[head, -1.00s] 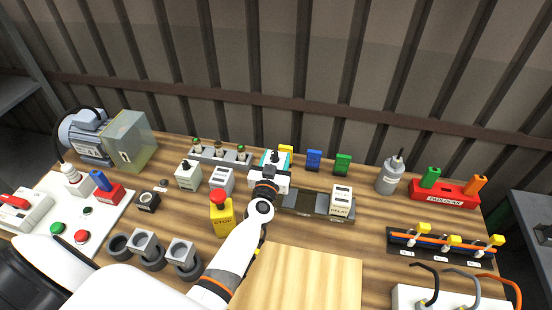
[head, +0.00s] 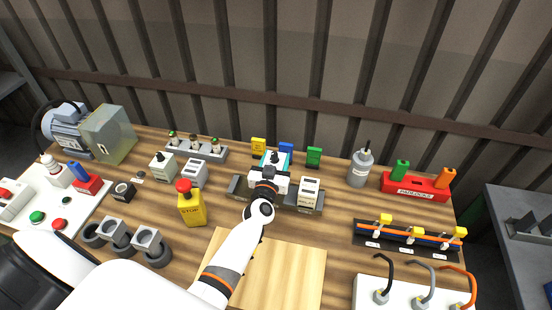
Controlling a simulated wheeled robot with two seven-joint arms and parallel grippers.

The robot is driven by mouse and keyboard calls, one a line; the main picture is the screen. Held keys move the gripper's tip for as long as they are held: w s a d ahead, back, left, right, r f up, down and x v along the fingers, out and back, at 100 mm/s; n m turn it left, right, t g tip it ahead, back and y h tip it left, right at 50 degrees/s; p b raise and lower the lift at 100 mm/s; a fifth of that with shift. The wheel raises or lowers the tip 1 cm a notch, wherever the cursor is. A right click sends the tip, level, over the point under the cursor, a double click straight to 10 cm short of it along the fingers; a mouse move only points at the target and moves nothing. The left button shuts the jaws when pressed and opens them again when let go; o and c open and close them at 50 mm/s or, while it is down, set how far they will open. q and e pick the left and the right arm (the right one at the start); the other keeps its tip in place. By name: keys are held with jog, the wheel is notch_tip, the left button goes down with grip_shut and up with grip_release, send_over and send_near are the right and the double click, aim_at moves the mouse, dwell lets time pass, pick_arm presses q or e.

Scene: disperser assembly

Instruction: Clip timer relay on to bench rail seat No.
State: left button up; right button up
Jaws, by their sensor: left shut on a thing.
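My left gripper (head: 268,180) is over the middle of the dark bench rail (head: 237,188), shut on a small teal-and-white block with a dark knob on top, which I take to be the timer relay (head: 281,158). The gripper hides most of the relay, and I cannot tell whether it touches the rail. A pale relay module (head: 310,189) stands upright on the rail, just right of my gripper. The rail's left end shows bare. My right gripper is not in view.
Yellow, blue (head: 286,149) and green (head: 314,156) blocks stand behind the rail. A grey cylinder (head: 360,168) stands to the right. A bare wooden board (head: 270,270) lies in front.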

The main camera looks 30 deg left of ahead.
pick_arm(q)
jog(key=f+b, duration=0.2)
jog(key=f, duration=0.1)
jog(key=shift+w+d+f+b, duration=0.1)
jog(key=shift+d+f+b, duration=0.15)
jog(key=shift+b, duration=0.15)
jog(key=shift+a+f+b, duration=0.1)
jog(key=shift+f+b, duration=0.45)
jog(key=shift+f, duration=0.05)
jog(key=shift+f+b, duration=0.3)
jog(key=shift+f, duration=0.05)
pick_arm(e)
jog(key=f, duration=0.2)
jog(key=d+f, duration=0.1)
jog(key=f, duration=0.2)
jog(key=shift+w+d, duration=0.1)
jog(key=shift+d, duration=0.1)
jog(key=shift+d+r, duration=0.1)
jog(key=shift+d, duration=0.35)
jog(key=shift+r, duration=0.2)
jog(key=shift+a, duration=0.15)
pick_arm(q)
jog(key=shift+p, duration=0.4)
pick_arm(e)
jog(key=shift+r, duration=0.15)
pick_arm(q)
jog(key=shift+f+b, duration=1.2)
jog(key=shift+f, duration=0.25)
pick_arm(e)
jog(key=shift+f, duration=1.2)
